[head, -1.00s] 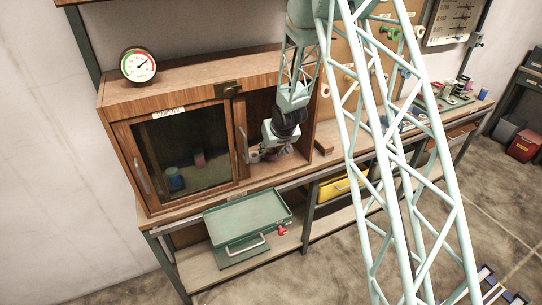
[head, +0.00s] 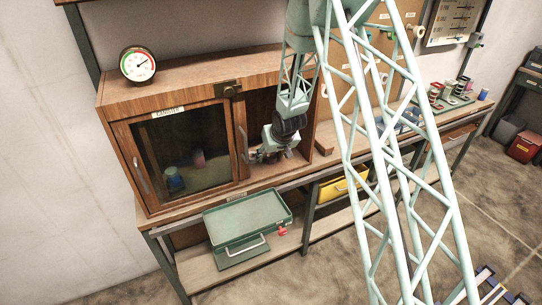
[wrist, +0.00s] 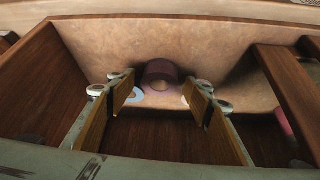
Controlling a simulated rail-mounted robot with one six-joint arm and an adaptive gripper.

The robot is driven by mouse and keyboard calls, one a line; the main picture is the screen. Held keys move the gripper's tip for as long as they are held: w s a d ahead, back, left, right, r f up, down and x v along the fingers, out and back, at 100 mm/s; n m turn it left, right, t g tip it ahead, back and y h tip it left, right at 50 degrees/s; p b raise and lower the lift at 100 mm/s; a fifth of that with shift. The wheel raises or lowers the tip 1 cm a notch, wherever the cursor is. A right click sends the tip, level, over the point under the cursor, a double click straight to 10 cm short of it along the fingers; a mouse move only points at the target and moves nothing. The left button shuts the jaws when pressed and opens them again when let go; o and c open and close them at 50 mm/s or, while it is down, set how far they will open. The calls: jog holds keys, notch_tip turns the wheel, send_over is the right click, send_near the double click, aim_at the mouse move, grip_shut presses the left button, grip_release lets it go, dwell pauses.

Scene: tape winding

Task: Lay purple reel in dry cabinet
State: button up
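The dry cabinet (head: 185,87) is a wooden case with a glass door (head: 185,150) over its left part; its right part is open. My gripper (head: 268,157) is inside that open right part. In the wrist view my gripper (wrist: 163,97) is open, its two fingers spread wide with nothing between the pads. A dark purple reel (wrist: 162,70) is inside the cabinet, just beyond and between the fingertips, its hollow core showing. It looks clear of both fingers. In the head view I cannot make out the reel behind my gripper.
A blue reel (head: 174,179) and a pinkish reel (head: 198,158) show behind the glass. A round gauge (head: 137,64) stands on top.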

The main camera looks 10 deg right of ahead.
jog(key=shift+r, duration=0.2)
jog(key=shift+v, duration=0.9)
jog(key=p+v, duration=0.2)
jog(key=v, duration=0.8)
jog(key=shift+r, duration=0.1)
dwell(0.5)
